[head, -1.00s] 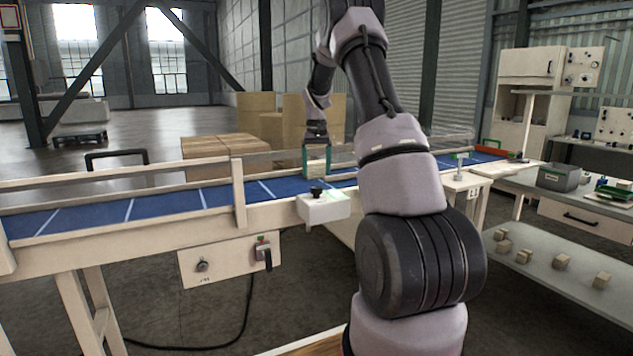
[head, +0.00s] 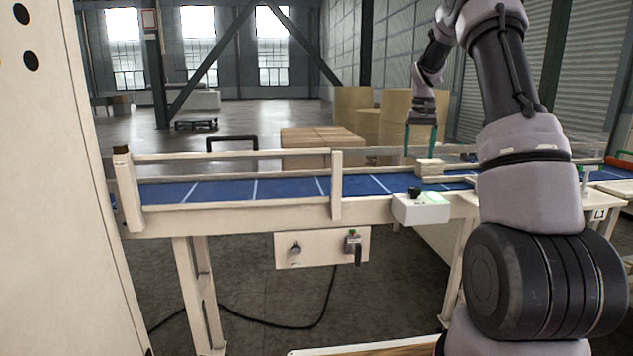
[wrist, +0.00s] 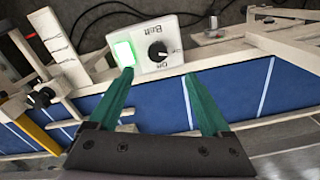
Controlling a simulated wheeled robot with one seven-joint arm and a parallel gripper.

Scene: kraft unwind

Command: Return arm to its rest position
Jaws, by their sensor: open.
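My gripper (head: 420,146) hangs over the blue conveyor belt (head: 290,188) in the head view, fingers pointing down. Its green fingers are apart with nothing visible between them. A pale wooden block or small stack (head: 430,168) sits on the belt just below and slightly right of the fingers. In the wrist view the open gripper (wrist: 159,75) spans the near belt edge. A white control box (wrist: 152,45) with a black knob and lit green button lies beyond the fingertips there. It also shows on the belt's front side in the head view (head: 420,209).
A pale cabinet panel (head: 70,200) stands close at the left. Wooden rails (head: 240,155) run along the belt. A switch panel (head: 322,249) hangs below it. Cardboard boxes (head: 318,139) stand behind the belt. The floor beyond is largely open.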

